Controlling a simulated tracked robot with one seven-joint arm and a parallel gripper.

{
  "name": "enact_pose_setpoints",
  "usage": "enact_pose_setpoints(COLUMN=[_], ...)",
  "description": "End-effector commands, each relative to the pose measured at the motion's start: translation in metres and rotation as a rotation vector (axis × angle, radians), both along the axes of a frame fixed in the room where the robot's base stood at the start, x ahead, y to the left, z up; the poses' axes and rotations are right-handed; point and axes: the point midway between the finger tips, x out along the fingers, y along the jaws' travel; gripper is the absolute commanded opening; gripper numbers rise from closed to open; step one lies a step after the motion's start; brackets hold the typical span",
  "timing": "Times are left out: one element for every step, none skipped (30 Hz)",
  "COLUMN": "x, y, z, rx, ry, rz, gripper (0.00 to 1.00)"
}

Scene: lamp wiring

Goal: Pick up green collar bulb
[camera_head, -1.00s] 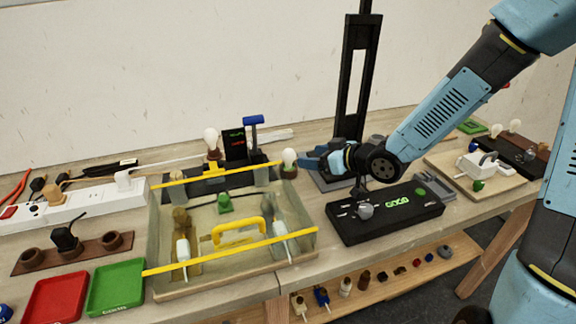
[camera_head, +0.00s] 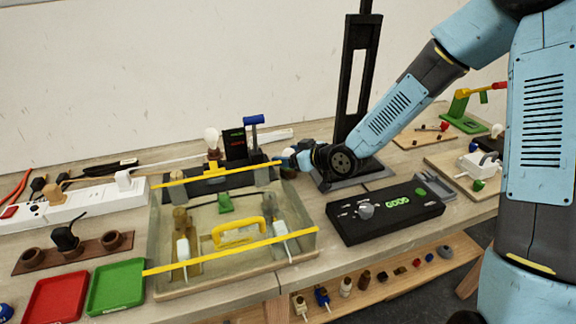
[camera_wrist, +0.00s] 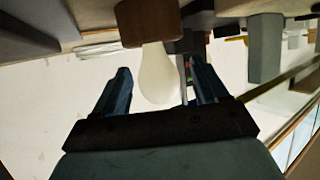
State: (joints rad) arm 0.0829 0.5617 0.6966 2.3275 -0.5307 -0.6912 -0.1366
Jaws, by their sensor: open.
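A white bulb (camera_wrist: 158,75) stands in a brown socket (camera_wrist: 148,22), seen upside down in the wrist view. My gripper (camera_wrist: 160,88) is open, with one dark blue finger on each side of the bulb. The bulb is between the fingers, nearer the right one; I cannot tell whether either finger touches it. No green collar shows on it. In the head view my gripper (camera_head: 288,156) is at the right rear corner of the clear tray, largely covering that bulb. A second white bulb (camera_head: 211,138) stands in a brown holder behind the tray.
The clear tray (camera_head: 300,255) with yellow bars (camera_head: 235,252) stands in front of my gripper. A black GOGO box (camera_head: 385,215) is to the right and a black upright stand (camera_head: 355,80) behind. A blue-topped post (camera_head: 254,122) stands close to the left of my gripper.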

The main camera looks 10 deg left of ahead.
Motion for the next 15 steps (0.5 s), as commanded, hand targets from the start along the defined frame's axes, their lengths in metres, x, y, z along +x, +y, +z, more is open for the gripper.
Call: enact_pose_setpoints(x=[0.0008, 0.0012, 0.0015, 0.0016, 0.0017, 0.0017, 0.0017, 0.0017, 0.0016, 0.0017, 0.0016, 0.0016, 0.0016, 0.0016, 0.0017], y=[0.0023, 0.0027, 0.0030, 0.0030, 0.0030, 0.0029, 0.0028, 0.0027, 0.0028, 0.0027, 0.0027, 0.0027, 0.0027, 0.0027, 0.0025], z=[-0.0013, -0.0017, -0.0018, -0.0019, -0.0019, -0.0018, -0.0018, -0.0017, -0.0017, -0.0017, -0.0016, -0.0016, -0.0016, -0.0016, -0.0016], rx=[0.000, 0.000, 0.000, -0.001, -0.001, -0.001, -0.001, -0.001, -0.001, -0.001, -0.001, -0.001, -0.001, -0.001, -0.001], ry=[0.002, 0.001, 0.001, 0.001, 0.001, 0.001, 0.001, 0.001, 0.001, 0.001, 0.001, 0.001, 0.001, 0.001, 0.001], rz=[0.001, 0.000, 0.000, -0.001, -0.001, -0.001, -0.001, -0.001, -0.001, -0.001, -0.001, -0.001, -0.001, -0.001, -0.001], gripper=[0.73, 0.73, 0.73, 0.73, 0.73, 0.73, 0.73, 0.73, 0.72, 0.69, 0.66, 0.62, 0.59, 0.56, 0.53])
